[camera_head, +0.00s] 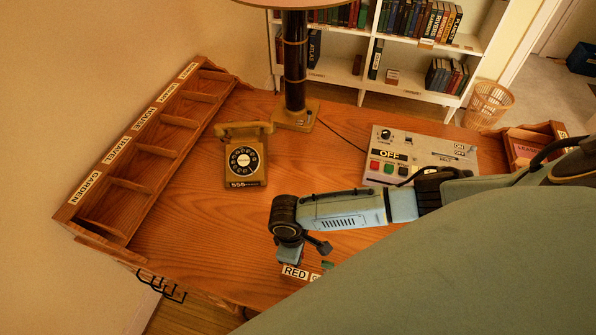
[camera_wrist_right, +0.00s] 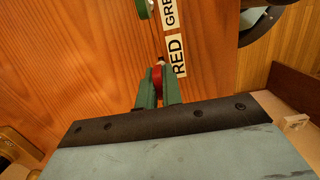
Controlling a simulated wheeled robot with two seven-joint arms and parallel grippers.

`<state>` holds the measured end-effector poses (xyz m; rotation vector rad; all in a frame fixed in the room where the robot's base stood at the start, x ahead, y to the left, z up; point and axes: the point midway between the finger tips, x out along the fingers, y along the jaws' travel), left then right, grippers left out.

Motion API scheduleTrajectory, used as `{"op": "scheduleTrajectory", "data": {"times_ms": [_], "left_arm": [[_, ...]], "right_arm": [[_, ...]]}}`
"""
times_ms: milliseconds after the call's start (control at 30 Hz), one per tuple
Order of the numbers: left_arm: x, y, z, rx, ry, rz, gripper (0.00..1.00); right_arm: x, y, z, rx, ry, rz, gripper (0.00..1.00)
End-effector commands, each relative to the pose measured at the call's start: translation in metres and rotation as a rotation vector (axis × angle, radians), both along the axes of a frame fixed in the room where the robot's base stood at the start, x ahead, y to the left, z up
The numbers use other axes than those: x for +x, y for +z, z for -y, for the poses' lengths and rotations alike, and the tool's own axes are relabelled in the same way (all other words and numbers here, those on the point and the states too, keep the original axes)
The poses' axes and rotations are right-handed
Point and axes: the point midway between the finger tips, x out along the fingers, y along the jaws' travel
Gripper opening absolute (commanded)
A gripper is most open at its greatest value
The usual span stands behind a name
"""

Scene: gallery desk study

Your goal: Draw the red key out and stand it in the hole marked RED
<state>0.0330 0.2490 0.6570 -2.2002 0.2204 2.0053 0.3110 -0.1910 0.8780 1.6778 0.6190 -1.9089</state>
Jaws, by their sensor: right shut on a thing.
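My right gripper (camera_wrist_right: 158,88) is shut on the red key (camera_wrist_right: 158,78), whose red part shows between the two green fingers in the right wrist view. The fingertips are beside the RED label (camera_wrist_right: 179,55). A small dark spot shows just past the fingertips; I cannot tell whether the key's end is in the hole or above it. In the head view the RED label (camera_head: 294,272) lies near the desk's front edge, just below my right gripper (camera_head: 290,261), and the key is hidden there. My left gripper is not in view.
A green key-like piece (camera_wrist_right: 143,8) stands beside the partly seen GREEN label (camera_wrist_right: 169,12). A telephone (camera_head: 245,162), a lamp base (camera_head: 296,115), a control box (camera_head: 420,155) and a labelled wooden rack (camera_head: 112,186) stand on the desk. The desk's left middle is clear.

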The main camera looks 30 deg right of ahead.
Motion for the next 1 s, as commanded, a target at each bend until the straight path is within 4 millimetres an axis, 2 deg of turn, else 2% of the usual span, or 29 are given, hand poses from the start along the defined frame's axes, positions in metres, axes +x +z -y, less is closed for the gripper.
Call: {"op": "scheduleTrajectory", "data": {"times_ms": [767, 800, 1000], "left_arm": [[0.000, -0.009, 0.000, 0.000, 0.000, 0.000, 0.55], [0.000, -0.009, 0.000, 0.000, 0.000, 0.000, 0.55], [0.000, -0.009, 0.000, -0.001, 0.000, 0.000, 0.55]], "right_arm": [[0.000, -0.016, 0.000, 0.000, 0.000, -0.001, 0.00], [0.000, -0.016, 0.000, -0.001, 0.000, -0.001, 0.10], [0.000, -0.016, 0.000, -0.001, 0.000, -0.001, 0.33]]}}
